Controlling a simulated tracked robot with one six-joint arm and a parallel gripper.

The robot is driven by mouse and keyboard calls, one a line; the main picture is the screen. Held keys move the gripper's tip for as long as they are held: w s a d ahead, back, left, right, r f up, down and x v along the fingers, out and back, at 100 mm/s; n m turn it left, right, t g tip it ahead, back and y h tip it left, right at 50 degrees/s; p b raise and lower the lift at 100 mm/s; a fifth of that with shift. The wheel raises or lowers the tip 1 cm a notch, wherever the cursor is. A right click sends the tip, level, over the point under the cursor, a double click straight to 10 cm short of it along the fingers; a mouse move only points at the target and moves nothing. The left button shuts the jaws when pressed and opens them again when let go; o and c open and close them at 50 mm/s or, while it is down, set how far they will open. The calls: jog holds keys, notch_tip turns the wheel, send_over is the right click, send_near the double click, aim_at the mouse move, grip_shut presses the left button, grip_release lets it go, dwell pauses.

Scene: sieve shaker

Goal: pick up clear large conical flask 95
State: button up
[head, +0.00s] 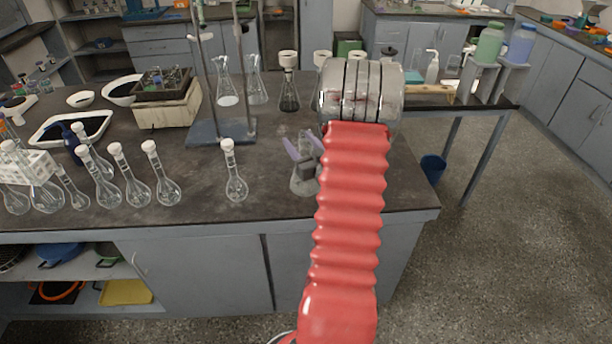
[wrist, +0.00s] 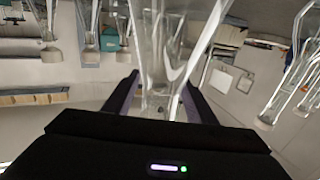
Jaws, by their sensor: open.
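A clear conical flask (head: 303,184) stands near the front right of the dark bench in the head view. Its upper part is partly hidden by my gripper (head: 304,150), which has purple fingers. In the wrist view clear glass (wrist: 163,45) rises between the two fingers of my gripper (wrist: 163,98). The fingers are apart, one on each side of the glass. I cannot tell whether either finger touches it. No number on the flask is readable.
A stoppered volumetric flask (head: 235,180) stands just left of the conical flask, with several more further left. A metal stand (head: 222,132) and a dark-filled flask (head: 289,92) stand behind. The bench's front edge (head: 250,222) is close. Bare bench lies between.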

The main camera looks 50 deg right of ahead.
jog(key=shift+c, duration=0.4)
grip_shut()
